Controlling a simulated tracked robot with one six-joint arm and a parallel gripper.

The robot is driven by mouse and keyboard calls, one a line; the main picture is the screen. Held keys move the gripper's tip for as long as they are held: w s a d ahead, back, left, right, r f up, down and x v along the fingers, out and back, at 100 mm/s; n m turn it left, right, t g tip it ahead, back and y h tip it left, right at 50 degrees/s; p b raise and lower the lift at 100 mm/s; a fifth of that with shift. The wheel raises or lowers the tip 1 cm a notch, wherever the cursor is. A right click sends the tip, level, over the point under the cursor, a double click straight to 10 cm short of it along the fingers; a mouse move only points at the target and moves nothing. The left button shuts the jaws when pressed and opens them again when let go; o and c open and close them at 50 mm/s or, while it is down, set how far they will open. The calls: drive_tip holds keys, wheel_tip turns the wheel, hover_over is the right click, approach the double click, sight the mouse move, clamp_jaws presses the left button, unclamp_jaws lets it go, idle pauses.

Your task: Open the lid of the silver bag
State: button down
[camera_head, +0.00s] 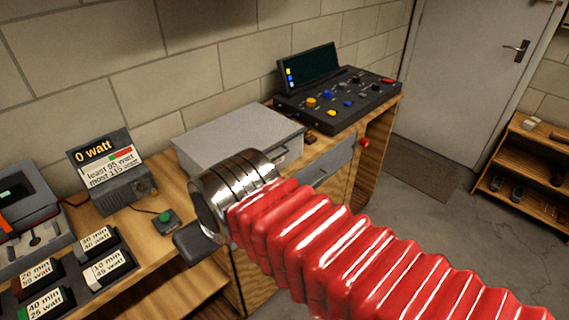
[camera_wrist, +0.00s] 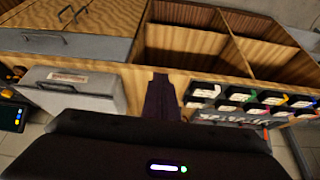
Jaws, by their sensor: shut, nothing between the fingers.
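The silver bag is a flat grey case (camera_head: 238,133) on the wooden workbench, against the wall. Its lid is down, and a handle is on its front side. My arm hides part of its near left corner in the head view. In the wrist view the case (camera_wrist: 75,84) shows at the left, with a label and its handle. My gripper (camera_head: 192,243) is low at the bench's front edge, in front of and apart from the case. In the wrist view my gripper (camera_wrist: 160,98) is shut and empty, to the right of the case.
A control panel (camera_head: 338,100) with knobs stands right of the case. A watt display (camera_head: 105,170), a green button (camera_head: 165,221) and several labelled blocks (camera_head: 97,239) are to the left. A grey drawer front (camera_head: 332,168) is below the bench top. Open floor lies to the right.

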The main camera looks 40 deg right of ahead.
drive_tip(key=w+d+f+m+t+y, duration=0.1)
drive_tip(key=w+d+f+m+y, duration=0.2)
drive_tip(key=d+m, duration=0.5)
drive_tip(key=w+d+f+m+y, duration=0.1)
drive_tip(key=w+d+f+m, duration=0.3)
drive_tip(key=m, duration=0.8)
drive_tip(key=d+f+m+t+h, duration=0.2)
drive_tip(key=d+m+t, duration=0.3)
drive_tip(key=d+m, duration=1)
drive_tip(key=d+h, duration=0.1)
drive_tip(key=d, duration=0.5)
drive_tip(key=shift+s+d+m+h, duration=0.2)
drive_tip(key=shift+d+m+h, duration=0.1)
drive_tip(key=shift+d, duration=0.05)
drive_tip(key=shift+f, duration=0.1)
